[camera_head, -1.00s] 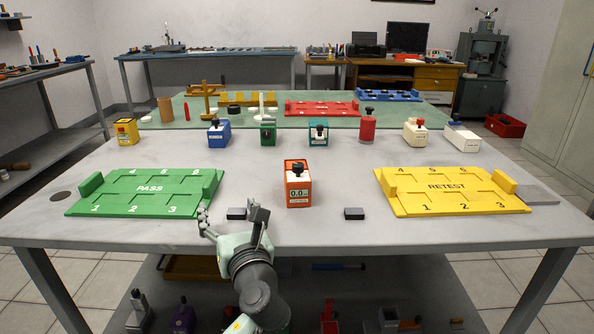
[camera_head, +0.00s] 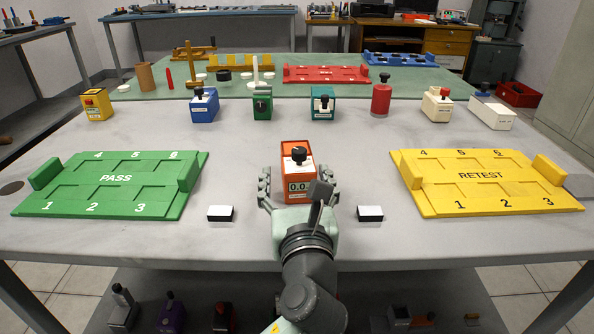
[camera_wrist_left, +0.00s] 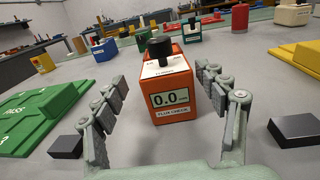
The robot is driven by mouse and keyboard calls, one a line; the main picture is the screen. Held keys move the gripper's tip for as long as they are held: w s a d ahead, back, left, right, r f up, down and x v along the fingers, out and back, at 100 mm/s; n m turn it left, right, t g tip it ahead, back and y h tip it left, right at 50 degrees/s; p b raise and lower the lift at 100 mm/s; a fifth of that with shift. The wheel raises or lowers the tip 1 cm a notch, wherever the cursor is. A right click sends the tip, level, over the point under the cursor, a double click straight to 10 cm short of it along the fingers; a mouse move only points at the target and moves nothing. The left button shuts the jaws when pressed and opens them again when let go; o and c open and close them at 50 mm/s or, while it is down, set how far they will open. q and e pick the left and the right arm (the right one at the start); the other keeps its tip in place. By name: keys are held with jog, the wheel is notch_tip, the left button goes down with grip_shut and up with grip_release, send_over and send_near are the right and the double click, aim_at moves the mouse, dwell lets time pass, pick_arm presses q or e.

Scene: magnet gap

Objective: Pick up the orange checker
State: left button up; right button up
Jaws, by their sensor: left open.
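The orange checker (camera_head: 297,162) is an upright orange box with a black knob on top and a display reading 0.0. It stands on the grey table near the front middle, between the green and yellow trays. My left gripper (camera_head: 298,186) is open, with one finger on each side of the checker's lower front. In the left wrist view the checker (camera_wrist_left: 172,90) sits between the open fingers of the gripper (camera_wrist_left: 163,105), with visible gaps on both sides. The gripper's palm hides part of the checker's lower front in the head view. My right gripper is not in view.
A green PASS tray (camera_head: 75,206) lies left and a yellow RETEST tray (camera_head: 430,207) right. Several other devices stand in a row behind, including a blue one (camera_head: 205,107).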

aim_at(295, 143)
pick_arm(q)
jog(key=w, duration=0.4)
jog(key=shift+w+d+r, duration=0.1)
jog(key=shift+w+r, duration=0.1)
jog(key=shift+w, duration=0.2)
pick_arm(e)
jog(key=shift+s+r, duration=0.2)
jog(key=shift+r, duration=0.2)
pick_arm(q)
jog(key=c, duration=1.4)
jog(key=shift+r, duration=0.1)
jog(key=shift+r, duration=0.2)
notch_tip(295, 143, up, 4)
jog(key=shift+f+p, duration=0.2)
jog(key=shift+p, duration=0.25)
jog(key=s+a+r, duration=0.2)
jog(key=a, duration=0.1)
jog(key=s+a+r+p, duration=0.1)
jog(key=s+a+r, duration=0.1)
jog(key=a, duration=0.1)
jog(key=s+a+r+p, duration=0.1)
jog(key=s+a+r, duration=0.1)
jog(key=a, duration=0.2)
jog(key=shift+r, duration=0.4)
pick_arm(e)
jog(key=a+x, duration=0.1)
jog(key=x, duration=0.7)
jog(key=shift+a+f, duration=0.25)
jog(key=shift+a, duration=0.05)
